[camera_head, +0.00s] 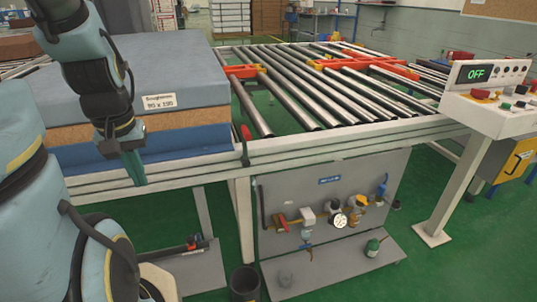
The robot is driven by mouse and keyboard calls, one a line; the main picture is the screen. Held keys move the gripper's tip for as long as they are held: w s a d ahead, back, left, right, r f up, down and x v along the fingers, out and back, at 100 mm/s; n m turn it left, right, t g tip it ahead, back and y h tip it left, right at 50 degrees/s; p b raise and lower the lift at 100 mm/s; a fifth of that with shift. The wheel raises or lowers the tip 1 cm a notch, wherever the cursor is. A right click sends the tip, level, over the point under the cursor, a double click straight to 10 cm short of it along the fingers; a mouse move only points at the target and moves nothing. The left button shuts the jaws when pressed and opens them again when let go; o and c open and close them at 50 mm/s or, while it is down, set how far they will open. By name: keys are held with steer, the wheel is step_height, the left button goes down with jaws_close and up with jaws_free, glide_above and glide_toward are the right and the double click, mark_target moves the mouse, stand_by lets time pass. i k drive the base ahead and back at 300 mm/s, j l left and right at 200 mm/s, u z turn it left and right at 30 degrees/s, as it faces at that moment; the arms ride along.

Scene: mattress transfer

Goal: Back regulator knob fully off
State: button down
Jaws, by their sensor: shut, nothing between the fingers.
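A grey panel (285,195) stands under the roller conveyor and carries a row of air fittings. Among them are a round white gauge (340,220), a red-handled fitting (281,222) at the left and an orange-brown fitting (357,203) to the right of the gauge. The regulator knob is too small to pick out surely among the parts around the gauge, and its setting cannot be read. My gripper (138,180) points down in front of the mattress edge, shut and empty, well left of the panel and apart from the fittings.
A blue-grey mattress (180,75) lies left of the bare rollers (300,80). The conveyor's front rail (330,150) runs above the panel. A control box (495,95) reading OFF stands right.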

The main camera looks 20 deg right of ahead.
mark_target(335, 204)
steer(key=z, duration=1.4)
